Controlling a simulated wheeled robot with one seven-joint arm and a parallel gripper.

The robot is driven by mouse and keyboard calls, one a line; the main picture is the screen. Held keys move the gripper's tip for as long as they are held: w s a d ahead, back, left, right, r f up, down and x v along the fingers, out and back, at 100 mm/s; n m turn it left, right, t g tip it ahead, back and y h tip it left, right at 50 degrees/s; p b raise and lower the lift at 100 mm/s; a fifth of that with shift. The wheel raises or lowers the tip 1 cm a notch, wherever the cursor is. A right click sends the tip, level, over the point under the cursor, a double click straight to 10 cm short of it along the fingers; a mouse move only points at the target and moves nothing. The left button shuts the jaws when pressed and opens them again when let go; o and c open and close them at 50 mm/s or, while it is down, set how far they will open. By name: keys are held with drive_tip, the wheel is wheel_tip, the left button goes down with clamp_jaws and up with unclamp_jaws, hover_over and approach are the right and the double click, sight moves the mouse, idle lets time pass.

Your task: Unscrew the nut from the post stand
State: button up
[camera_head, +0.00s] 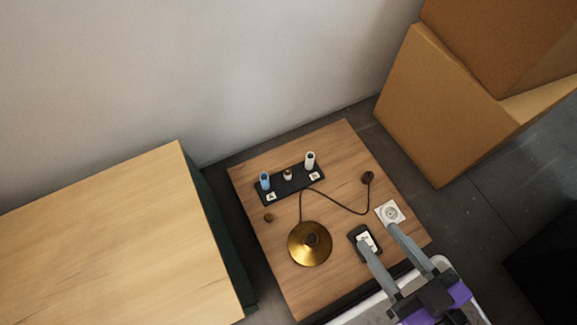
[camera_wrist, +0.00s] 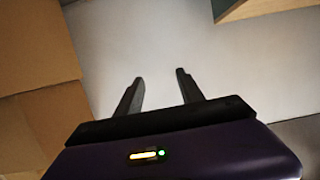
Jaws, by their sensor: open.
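A black strip-shaped stand (camera_head: 290,186) lies near the back of the small wooden table. It carries a blue cylinder (camera_head: 264,181), a white cylinder (camera_head: 310,160) and, between them, a short pale post with a brownish top (camera_head: 288,175). That top may be the nut, but it is too small to tell. My gripper (camera_head: 378,237) is open and empty over the table's front right, well apart from the stand. In the wrist view its two fingers (camera_wrist: 159,76) are spread with nothing between them; the stand is not in that view.
A brass lamp base (camera_head: 310,244) with a dark cord (camera_head: 340,207) sits mid-table. A small brown piece (camera_head: 268,217) lies left of it. A black device (camera_head: 364,241) and white socket (camera_head: 390,213) are near my fingers. Cardboard boxes (camera_head: 440,105) stand right, a larger table (camera_head: 110,240) left.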

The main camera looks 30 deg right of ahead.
drive_tip(key=w+r+m+t+p, duration=0.1)
drive_tip(key=w+t+p, duration=0.1)
drive_tip(key=w, duration=0.8)
drive_tip(key=w+f+n+g+p, duration=0.1)
drive_tip(key=w+f+n+g, duration=0.3)
drive_tip(key=w, duration=0.7)
drive_tip(key=w+a+f+n+y+p, duration=0.1)
drive_tip(key=w+f+n+p, duration=0.1)
drive_tip(key=w+f, duration=0.6)
drive_tip(key=w+f+n+g+p, duration=0.15)
drive_tip(key=w+f, duration=0.25)
drive_tip(key=w, duration=0.9)
drive_tip(key=n+g, duration=1.2)
approach(288, 170)
drive_tip(key=shift+t+y, duration=0.25)
drive_tip(key=shift+y, duration=0.05)
drive_tip(key=f+b, duration=0.1)
drive_tip(key=f, duration=0.1)
drive_tip(key=f+b, duration=0.2)
drive_tip(key=f, duration=0.1)
drive_tip(key=f+b, duration=0.1)
drive_tip(key=f, duration=0.2)
drive_tip(key=shift+s+a+f, duration=0.15)
drive_tip(key=shift+s+a, duration=0.1)
